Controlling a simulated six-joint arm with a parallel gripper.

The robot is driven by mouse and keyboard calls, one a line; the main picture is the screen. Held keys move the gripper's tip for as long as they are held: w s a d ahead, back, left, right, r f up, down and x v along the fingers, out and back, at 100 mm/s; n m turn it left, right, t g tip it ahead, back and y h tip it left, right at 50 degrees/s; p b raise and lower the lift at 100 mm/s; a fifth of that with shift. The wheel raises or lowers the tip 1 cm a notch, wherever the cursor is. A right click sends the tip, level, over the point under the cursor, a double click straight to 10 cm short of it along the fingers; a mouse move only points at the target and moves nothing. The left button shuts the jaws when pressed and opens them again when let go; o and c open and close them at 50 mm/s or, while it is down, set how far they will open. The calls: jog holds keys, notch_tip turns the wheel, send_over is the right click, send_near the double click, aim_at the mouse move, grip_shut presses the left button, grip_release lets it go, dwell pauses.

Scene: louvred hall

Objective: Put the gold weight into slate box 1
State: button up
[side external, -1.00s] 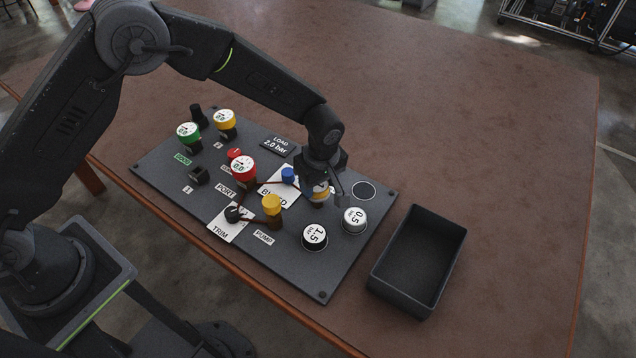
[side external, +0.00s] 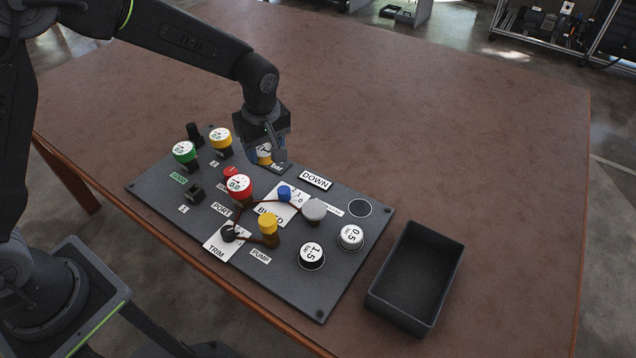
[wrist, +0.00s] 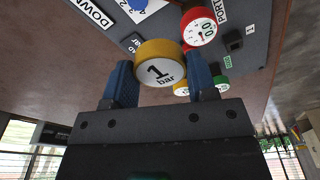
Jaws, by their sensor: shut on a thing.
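The gold weight (side external: 263,156) is a short disc with a gold rim and a white face. Slate box 1 (side external: 372,292), the only box by the panel, is a dark open tray to the panel's right. It looks empty.
The panel (side external: 290,290) carries a grey-topped post (side external: 313,209), red gauge (side external: 238,186), yellow knob (side external: 268,223), blue knob (side external: 284,193) and green gauge (side external: 184,151). White weights (side external: 311,254) (side external: 351,236) sit near its right end, beside an empty ring (side external: 359,208). The table behind is clear.

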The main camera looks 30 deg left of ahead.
jog(key=shift+a+r, duration=0.1)
jog(key=shift+a, duration=0.1)
jog(key=w+d+f+m, duration=0.2)
jog(key=d+m, duration=0.2)
jog(key=d, duration=0.8)
jog(key=m+h, duration=0.1)
jog(key=m, duration=0.9)
send_over(401, 305)
jog(key=shift+t, duration=0.4)
notch_tip(401, 305, down, 10)
jog(key=shift+s+f, duration=0.1)
jog(key=shift+s, duration=0.05)
jog(key=shift+f, duration=2.05)
jog(key=shift+f, duration=0.15)
jog(key=o, duration=1.1)
